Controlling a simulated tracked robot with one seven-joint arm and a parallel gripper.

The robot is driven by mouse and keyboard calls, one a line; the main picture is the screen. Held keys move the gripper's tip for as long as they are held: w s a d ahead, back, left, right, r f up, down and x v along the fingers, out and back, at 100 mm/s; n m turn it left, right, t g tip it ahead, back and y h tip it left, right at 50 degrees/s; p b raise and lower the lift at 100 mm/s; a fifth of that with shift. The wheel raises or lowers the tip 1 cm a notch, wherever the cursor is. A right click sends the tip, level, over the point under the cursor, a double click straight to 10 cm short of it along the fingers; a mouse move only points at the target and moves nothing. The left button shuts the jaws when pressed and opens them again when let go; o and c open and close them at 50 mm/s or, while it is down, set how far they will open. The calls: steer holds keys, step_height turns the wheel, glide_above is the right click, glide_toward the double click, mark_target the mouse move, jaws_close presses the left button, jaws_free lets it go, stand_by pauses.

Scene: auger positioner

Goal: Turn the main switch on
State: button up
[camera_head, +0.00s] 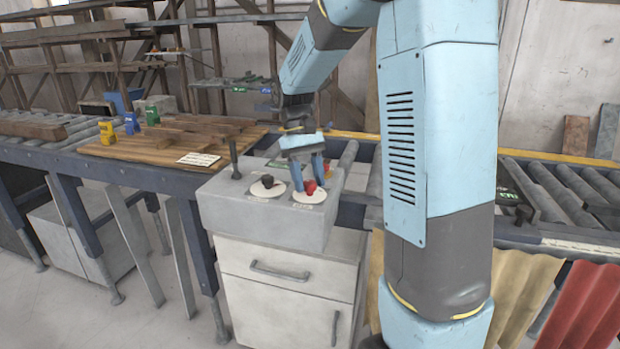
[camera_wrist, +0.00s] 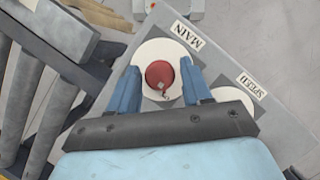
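The main switch is a red knob (camera_wrist: 159,75) on a white disc, beside a label reading MAIN (camera_wrist: 187,35). In the head view the red knob (camera_head: 311,188) is on top of the grey control box (camera_head: 262,228), at its right part. My gripper (camera_wrist: 160,68) is open, with one blue finger on each side of the knob. A narrow gap seems to show between knob and fingers; contact is not clear. In the head view my gripper (camera_head: 308,178) points down over the knob and hides part of it.
A black knob (camera_head: 267,182) on its own white disc and an upright black lever (camera_head: 234,160) stand on the box to the left. A SPEED label (camera_wrist: 251,86) is near the gripper.

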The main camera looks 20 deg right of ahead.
steer(key=shift+o, duration=0.7)
steer(key=v, duration=1.3)
steer(key=shift+w+r, duration=0.15)
steer(key=shift+r, duration=0.2)
steer(key=s+f+t, duration=0.1)
steer(key=s+t, duration=0.2)
steer(key=s, duration=0.5)
steer(key=s+d+f+m+t, duration=0.1)
steer(key=s+t, duration=0.2)
steer(key=s, duration=0.6)
steer(key=s+f+m+t, duration=0.1)
steer(key=s+t, duration=0.3)
steer(key=s, duration=0.4)
steer(key=shift+s+d+f+y, duration=0.25)
steer(key=shift+f+y, duration=0.1)
steer(key=shift+y, duration=0.05)
steer(key=shift+c, duration=0.2)
